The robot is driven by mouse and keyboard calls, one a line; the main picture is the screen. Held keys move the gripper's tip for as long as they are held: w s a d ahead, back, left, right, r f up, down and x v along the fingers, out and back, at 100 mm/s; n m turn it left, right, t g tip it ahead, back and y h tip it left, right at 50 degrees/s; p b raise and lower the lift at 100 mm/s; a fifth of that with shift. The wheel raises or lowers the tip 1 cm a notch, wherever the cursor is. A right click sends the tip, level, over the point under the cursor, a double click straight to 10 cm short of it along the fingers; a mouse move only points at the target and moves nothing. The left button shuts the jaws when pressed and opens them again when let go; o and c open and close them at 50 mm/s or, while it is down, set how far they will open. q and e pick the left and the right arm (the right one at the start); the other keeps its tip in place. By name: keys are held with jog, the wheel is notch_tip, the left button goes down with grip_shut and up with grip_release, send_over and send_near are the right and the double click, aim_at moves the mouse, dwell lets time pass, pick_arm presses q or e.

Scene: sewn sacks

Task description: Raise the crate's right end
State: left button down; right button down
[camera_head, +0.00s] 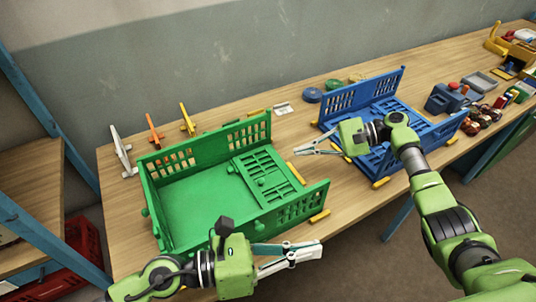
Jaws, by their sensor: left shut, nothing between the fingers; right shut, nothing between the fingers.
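A green slatted crate (195,206) stands on the wooden table, with its long back wall and front wall upright. Its slatted right end panel (266,177) lies folded flat inside, over the floor's right part. I cannot tell how its left end stands. My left gripper (318,249) is shut and empty, in front of the crate's front wall, pointing right. My arm hides part of the crate's front left corner. My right gripper (297,151) is shut and empty, to the right of the crate's back right corner, pointing left, apart from the panel.
A blue slatted crate (340,99) stands to the right, partly behind my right arm. White, orange and yellow upright pieces (155,132) stand at the back left. Toy cars (484,116) and small trays (479,82) lie far right. The wooden table (116,222) is bare at its left edge.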

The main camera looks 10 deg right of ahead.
pick_arm(q)
jog(key=w+r+m, duration=0.2)
jog(key=w+r, duration=0.2)
jog(key=r, duration=0.1)
jog(key=w+a+f+t+y, duration=0.2)
jog(key=w+a+f+y, duration=0.15)
jog(key=w+a, duration=0.5)
jog(key=w+a+f+t+y, duration=0.15)
jog(key=w+a+f, duration=0.35)
jog(key=w, duration=0.7)
send_over(258, 179)
notch_tip(258, 179, down, 2)
jog(key=shift+f+n, duration=0.25)
jog(key=shift+n, duration=0.05)
jog(key=shift+w+d+r, duration=0.25)
jog(key=shift+d, duration=0.3)
jog(key=shift+w+d+r, duration=0.2)
jog(key=shift+d, duration=0.3)
jog(key=shift+w+d+r, duration=0.15)
jog(key=shift+d+r, duration=0.05)
jog(key=shift+d, duration=0.3)
pick_arm(e)
jog(key=c, duration=2.3)
grip_release()
